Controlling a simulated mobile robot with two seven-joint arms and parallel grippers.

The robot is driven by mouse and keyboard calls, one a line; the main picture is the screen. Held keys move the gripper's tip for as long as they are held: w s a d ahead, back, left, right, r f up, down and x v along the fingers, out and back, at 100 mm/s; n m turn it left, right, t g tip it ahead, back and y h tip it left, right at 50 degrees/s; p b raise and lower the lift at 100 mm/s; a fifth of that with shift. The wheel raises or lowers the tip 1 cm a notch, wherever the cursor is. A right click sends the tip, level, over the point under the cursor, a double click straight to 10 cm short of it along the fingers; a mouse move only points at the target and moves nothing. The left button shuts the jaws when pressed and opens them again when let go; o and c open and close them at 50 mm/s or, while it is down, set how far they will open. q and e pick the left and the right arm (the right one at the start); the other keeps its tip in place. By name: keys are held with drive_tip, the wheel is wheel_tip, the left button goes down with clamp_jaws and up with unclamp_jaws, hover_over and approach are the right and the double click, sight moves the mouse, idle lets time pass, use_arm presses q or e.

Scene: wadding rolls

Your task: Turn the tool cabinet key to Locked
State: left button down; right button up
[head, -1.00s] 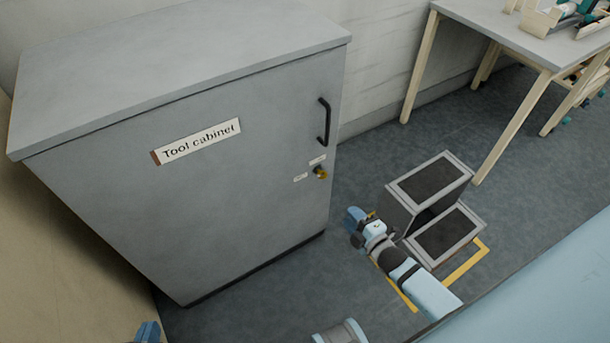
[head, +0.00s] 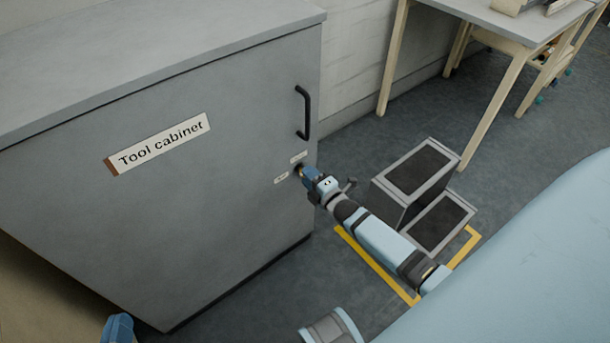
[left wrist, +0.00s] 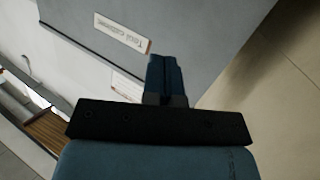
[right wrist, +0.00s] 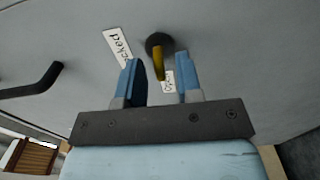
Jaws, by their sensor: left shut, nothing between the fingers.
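The grey tool cabinet (head: 220,200) has a brass key (right wrist: 159,64) in a dark round lock below its door handle. In the right wrist view a label ending "cked" (right wrist: 117,47) is left of the lock. A smaller, partly hidden label (right wrist: 168,82) is below it, and the key's flat grip points towards that one. My right gripper (head: 306,175) is at the lock; in the right wrist view its fingers (right wrist: 159,82) are apart, one on each side of the key's grip, with gaps visible. My left gripper (head: 118,326) is shut and empty, low at the left; its fingers also show in the left wrist view (left wrist: 165,75).
A black handle (head: 304,112) sticks out above the lock. A grey step stool (head: 420,195) stands on the floor within yellow tape (head: 372,265), close to my right arm. A table (head: 480,15) stands at the back right.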

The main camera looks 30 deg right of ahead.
drive_tip(key=shift+w, duration=0.9)
use_arm(q)
drive_tip(key=shift+d+r, duration=0.2)
drive_tip(key=shift+r, duration=0.45)
use_arm(e)
drive_tip(key=shift+w, duration=0.15)
use_arm(q)
drive_tip(key=shift+w, duration=0.1)
use_arm(e)
clamp_jaws()
